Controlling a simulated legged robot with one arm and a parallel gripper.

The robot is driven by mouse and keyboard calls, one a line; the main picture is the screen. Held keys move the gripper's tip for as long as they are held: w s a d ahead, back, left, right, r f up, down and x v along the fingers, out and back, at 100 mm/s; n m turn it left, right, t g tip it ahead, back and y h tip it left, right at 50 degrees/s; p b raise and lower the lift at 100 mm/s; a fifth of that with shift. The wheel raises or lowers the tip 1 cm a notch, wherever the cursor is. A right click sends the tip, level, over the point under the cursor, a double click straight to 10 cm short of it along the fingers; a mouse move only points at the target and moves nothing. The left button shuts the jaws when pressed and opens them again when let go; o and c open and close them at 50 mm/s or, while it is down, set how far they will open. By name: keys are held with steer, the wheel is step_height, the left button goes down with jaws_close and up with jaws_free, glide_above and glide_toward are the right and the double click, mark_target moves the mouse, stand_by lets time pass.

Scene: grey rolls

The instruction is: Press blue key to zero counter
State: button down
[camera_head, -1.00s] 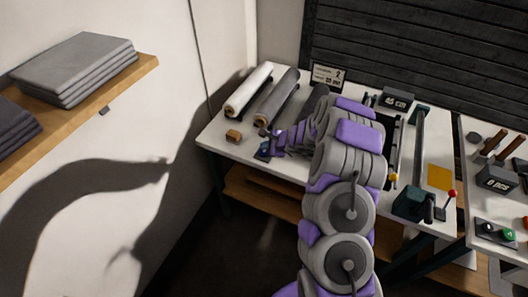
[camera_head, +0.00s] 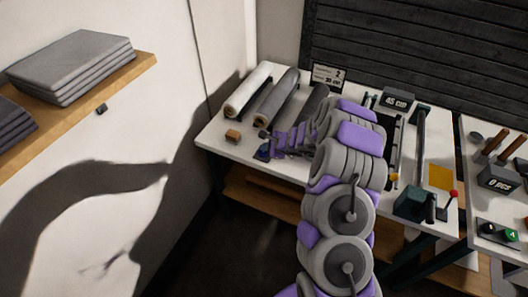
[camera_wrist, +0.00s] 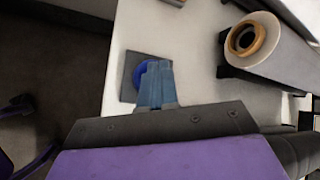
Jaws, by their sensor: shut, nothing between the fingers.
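The blue key (camera_wrist: 140,73) is a round button on a dark square plate (camera_wrist: 130,88) near the table edge in the wrist view. In the head view the blue key (camera_head: 263,152) shows small at the table's front left, partly hidden by my gripper (camera_head: 272,140). In the wrist view my gripper (camera_wrist: 157,68) is shut and empty, its fingertips overlapping the right side of the key. I cannot tell whether they touch it. Another display (camera_head: 498,182), at the right, appears to read 0 pcs.
Fabric rolls (camera_head: 249,90) lie behind the key, and one roll (camera_wrist: 262,45) is close on the right in the wrist view. A lever with a red knob (camera_head: 453,194) stands at the table's right.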

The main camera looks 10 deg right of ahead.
mark_target(265, 153)
steer(key=shift+f, duration=0.25)
steer(key=shift+r, duration=0.15)
stand_by(0.3)
steer(key=shift+r+p, duration=0.4)
steer(key=shift+r, duration=0.35)
steer(key=shift+r+p, duration=1.8)
steer(key=shift+r, duration=0.65)
steer(key=shift+r, duration=0.1)
